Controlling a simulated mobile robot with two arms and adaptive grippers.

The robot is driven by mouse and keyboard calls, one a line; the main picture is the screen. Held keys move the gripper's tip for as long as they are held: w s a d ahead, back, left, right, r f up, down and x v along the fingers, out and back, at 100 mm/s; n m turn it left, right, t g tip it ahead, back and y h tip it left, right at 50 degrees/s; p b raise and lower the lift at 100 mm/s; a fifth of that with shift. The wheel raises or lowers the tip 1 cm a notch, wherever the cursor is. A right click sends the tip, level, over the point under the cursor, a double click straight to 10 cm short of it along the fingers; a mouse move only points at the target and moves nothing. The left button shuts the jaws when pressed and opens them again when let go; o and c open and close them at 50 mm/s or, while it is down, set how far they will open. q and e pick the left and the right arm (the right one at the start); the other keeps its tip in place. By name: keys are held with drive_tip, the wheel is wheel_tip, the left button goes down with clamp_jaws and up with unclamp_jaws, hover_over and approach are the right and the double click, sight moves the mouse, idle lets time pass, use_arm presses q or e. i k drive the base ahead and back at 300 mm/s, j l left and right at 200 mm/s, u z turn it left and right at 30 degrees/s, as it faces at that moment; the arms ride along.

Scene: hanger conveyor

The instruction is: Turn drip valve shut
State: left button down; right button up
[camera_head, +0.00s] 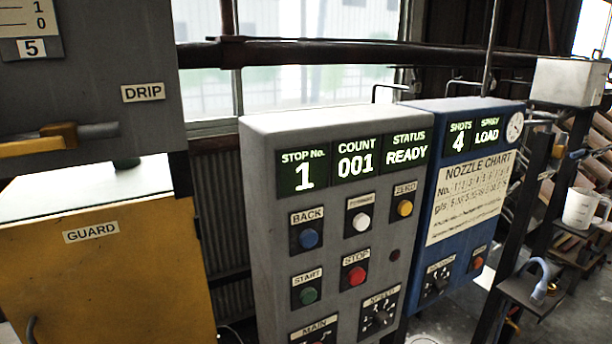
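The drip valve (68,134) is at the left of the head view, on the front of a dark grey cabinet (120,55). Its yellow lever (32,147) points left, nearly level. A short grey pipe (100,130) sticks out to the right of the valve body, roughly in line with the lever. A white DRIP label (143,92) is above and right of it. The lever's left end touches the picture's edge, so its full length cannot be told. Neither of my grippers is in view.
Below the valve stands a yellow GUARD cabinet (130,275) with a pale top. Right of it are a grey control panel (262,215) showing stop 1, count 001, READY, and a blue panel (425,270). A dark horizontal pipe (320,54) runs behind them.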

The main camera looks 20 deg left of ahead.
sight(22, 148)
drive_tip(key=u, duration=1.75)
